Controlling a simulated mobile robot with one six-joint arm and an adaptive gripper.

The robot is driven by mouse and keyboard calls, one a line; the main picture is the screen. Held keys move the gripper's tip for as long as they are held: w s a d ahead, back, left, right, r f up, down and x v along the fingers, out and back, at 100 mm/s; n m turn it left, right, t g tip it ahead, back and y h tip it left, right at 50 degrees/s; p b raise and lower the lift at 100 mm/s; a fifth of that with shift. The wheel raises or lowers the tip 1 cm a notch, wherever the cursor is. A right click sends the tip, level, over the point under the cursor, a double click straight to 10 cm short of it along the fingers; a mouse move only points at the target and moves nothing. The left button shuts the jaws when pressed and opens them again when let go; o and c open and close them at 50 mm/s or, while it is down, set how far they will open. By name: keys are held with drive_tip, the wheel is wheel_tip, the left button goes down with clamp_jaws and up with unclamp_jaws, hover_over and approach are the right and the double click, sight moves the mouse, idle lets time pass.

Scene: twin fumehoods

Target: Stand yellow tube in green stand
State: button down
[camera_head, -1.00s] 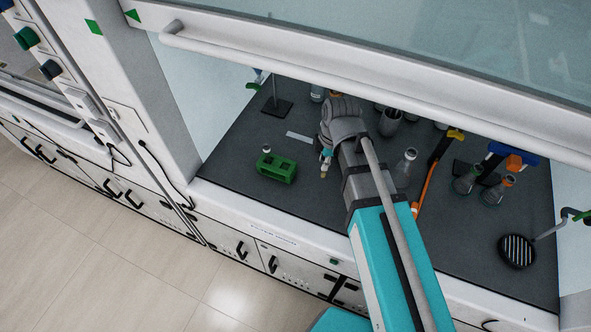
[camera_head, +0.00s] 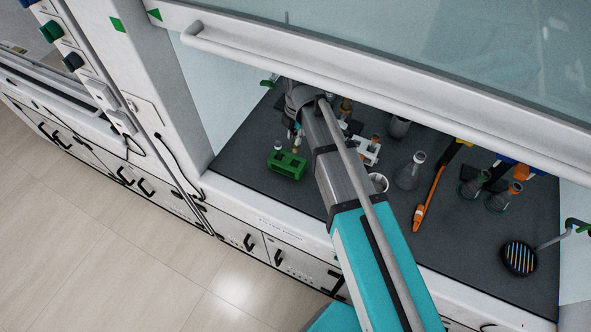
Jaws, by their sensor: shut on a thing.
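The green stand (camera_head: 286,166) sits on the dark fumehood floor near its front left. A tube with a whitish top (camera_head: 278,146) stands at its left end. My gripper (camera_head: 297,136) is above and just behind the stand's right half, partly hidden by my arm. It is shut on a small tube (camera_head: 295,149), which I take to be the yellow one; only a pale yellowish tip shows. The tip appears over the stand's back edge. I cannot tell whether it touches the stand or is in a hole.
A white rack (camera_head: 371,152) with orange-brown pieces and a white beaker (camera_head: 379,183) are right of my arm. The sash handle (camera_head: 330,80) crosses above my arm.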

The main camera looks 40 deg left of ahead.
sight(295, 149)
drive_tip(key=shift+f, duration=0.1)
wheel_tip(295, 149, down, 6)
drive_tip(key=b, duration=0.6)
drive_tip(key=shift+f, duration=0.1)
idle(0.3)
drive_tip(key=shift+f+b, duration=1.8)
drive_tip(key=shift+b, duration=0.2)
drive_tip(key=shift+f, duration=0.15)
drive_tip(key=c, duration=0.5)
unclamp_jaws()
drive_tip(key=shift+c, duration=0.2)
wheel_tip(295, 149, up, 12)
drive_tip(key=w+p, duration=0.1)
drive_tip(key=p, duration=1.1)
drive_tip(key=shift+w, duration=0.2)
